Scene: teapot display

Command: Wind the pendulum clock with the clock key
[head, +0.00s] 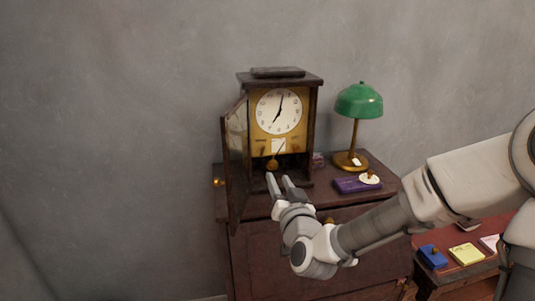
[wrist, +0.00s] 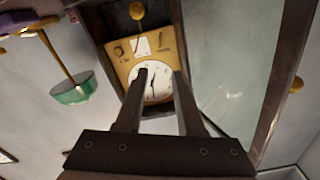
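The pendulum clock (head: 282,112) stands upright on a dark wooden cabinet, its glass door (head: 236,150) swung open to the left. Its white dial (head: 279,111) sits on a gold plate, with the round pendulum bob (head: 272,165) below. In the wrist view the clock appears upside down, its dial (wrist: 152,82) partly behind the fingers and its gold plate (wrist: 128,66) above. My gripper (head: 277,178) is in front of the clock's lower part. Its fingers (wrist: 158,78) are apart with nothing visible between them. I cannot clearly make out the clock key.
A green-shaded lamp (head: 359,101) stands right of the clock. A purple book or box (head: 349,186) with a small white round item (head: 370,179) lies in front of it. The open door is close to my gripper's left. Coloured items lie on a lower table (head: 472,235) at right.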

